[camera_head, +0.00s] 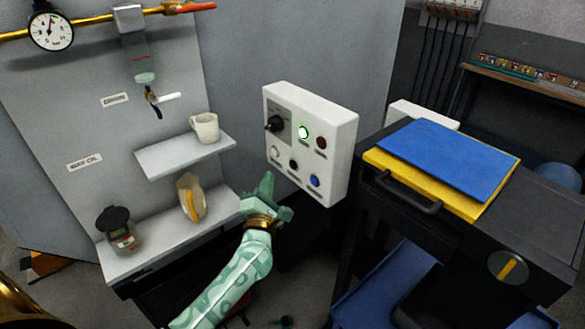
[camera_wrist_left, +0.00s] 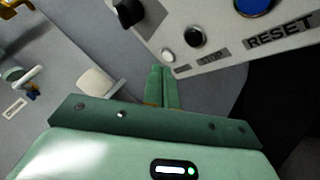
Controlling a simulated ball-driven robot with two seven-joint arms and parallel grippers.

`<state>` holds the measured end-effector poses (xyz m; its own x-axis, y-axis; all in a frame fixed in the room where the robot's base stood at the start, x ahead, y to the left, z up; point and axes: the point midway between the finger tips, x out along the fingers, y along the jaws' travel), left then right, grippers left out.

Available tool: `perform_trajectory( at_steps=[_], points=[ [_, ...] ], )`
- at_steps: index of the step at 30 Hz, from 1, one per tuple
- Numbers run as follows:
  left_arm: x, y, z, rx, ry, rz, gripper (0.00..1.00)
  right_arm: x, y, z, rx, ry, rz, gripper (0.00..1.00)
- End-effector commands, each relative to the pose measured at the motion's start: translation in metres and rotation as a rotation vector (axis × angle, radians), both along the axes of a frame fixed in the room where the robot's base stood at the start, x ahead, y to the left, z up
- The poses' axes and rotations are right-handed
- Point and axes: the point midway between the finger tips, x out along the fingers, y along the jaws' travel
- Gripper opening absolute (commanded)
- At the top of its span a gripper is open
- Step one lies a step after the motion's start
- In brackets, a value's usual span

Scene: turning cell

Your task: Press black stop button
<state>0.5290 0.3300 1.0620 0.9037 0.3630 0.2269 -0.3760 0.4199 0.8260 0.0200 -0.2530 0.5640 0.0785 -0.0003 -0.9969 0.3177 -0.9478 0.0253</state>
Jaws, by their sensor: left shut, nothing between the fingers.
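The white control box (camera_head: 340,125) hangs on the grey wall panel. Its lower row has a white button (camera_head: 275,151), the black button (camera_head: 293,164) and a blue button (camera_head: 314,180). In the left wrist view the black button (camera_wrist_left: 194,37) stands above a small label I cannot read surely, between the white button (camera_wrist_left: 168,56) and the blue one (camera_wrist_left: 255,5), labelled RESET. My green left gripper (camera_head: 268,181) is shut and empty, below and left of the black button. In the left wrist view its fingertips (camera_wrist_left: 162,69) lie just below the white button; contact cannot be told.
The box also has a black knob (camera_head: 274,123), a lit green lamp (camera_head: 303,132) and a dark red lamp (camera_head: 321,142). Left are shelves with a mug (camera_head: 206,128). Right is a dark cabinet with a blue folder (camera_head: 450,155) on top.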

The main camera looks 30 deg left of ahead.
Motion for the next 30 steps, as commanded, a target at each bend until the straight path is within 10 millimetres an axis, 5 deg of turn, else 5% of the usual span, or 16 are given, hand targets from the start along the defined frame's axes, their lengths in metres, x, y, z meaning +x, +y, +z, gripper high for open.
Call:
perform_trajectory(
  at_steps=[10,30],
  points=[
    [0.035,-0.015,-0.001,0.000,0.000,-0.001,0.00,-0.001,0.000,-0.011,0.000,0.004,0.000,0.25],
    [0.040,-0.017,0.000,0.001,0.001,0.000,0.00,-0.001,0.000,-0.011,0.001,0.004,0.000,0.25]
  ],
)
